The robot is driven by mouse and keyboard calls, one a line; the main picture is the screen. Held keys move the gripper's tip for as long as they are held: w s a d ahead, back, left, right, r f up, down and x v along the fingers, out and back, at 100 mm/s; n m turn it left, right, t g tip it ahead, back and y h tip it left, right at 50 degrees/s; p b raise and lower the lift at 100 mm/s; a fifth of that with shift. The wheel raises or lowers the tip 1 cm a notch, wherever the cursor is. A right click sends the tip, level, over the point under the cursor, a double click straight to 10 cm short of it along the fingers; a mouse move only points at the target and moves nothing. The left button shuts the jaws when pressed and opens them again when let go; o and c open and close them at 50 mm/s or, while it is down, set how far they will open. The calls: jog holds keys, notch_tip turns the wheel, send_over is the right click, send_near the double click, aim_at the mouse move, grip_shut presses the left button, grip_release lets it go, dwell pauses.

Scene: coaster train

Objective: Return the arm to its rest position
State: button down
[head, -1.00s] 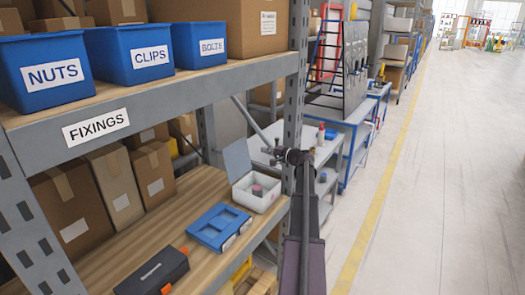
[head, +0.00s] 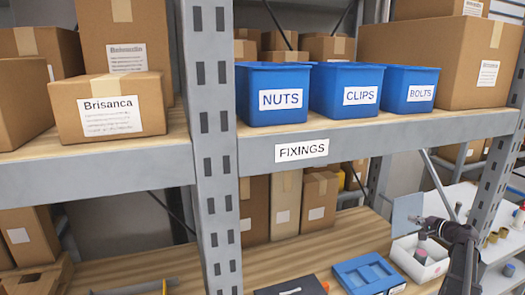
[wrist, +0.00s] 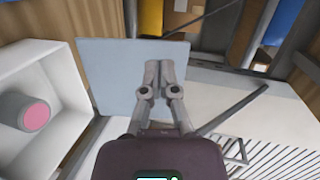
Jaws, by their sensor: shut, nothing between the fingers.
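My gripper (wrist: 163,75) is shut and empty in the wrist view, its fingertips together in front of a grey-blue panel (wrist: 110,65). In the head view my arm rises at the lower right, and my gripper (head: 425,223) is small beside the upright lid (head: 406,214) of a white box (head: 425,272). The white box also fills the left of the wrist view (wrist: 75,130), with a pink-topped cylinder (wrist: 34,113) inside. I see no contact between gripper and box.
A blue tray (head: 368,274) and a dark case (head: 292,287) lie on the wooden lower shelf (head: 265,262). Blue bins stand on the upper shelf (head: 215,150) above. A grey post (head: 490,200) stands close to my arm. A worktable (head: 500,245) is at right.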

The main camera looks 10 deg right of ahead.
jog(key=w+a+f+n+g+y, duration=0.1)
jog(key=a+f+n+g, duration=0.1)
jog(key=a, duration=0.6)
jog(key=w+a+f+n+g, duration=0.1)
jog(key=a+f+g, duration=0.1)
jog(key=a, duration=0.6)
jog(key=s+a+f+n+g, duration=0.2)
jog(key=s+a, duration=0.1)
jog(key=a, duration=0.5)
jog(key=s+a+f+n+g+h, duration=0.1)
jog(key=s+a+f+n+g, duration=0.1)
jog(key=a, duration=0.7)
jog(key=s+a+f+n+g, duration=0.2)
jog(key=s+a+f+g, duration=0.1)
jog(key=a, duration=0.6)
jog(key=shift+s+a+f+n+g, duration=0.15)
jog(key=shift+s+f+n+g, duration=0.25)
jog(key=shift+f, duration=0.35)
jog(key=s+a+f+n+g+h, duration=0.2)
jog(key=s+a+h, duration=0.3)
jog(key=s+a, duration=0.4)
jog(key=shift+s+n+g, duration=0.4)
jog(key=shift+s+n, duration=0.5)
jog(key=shift+s, duration=0.05)
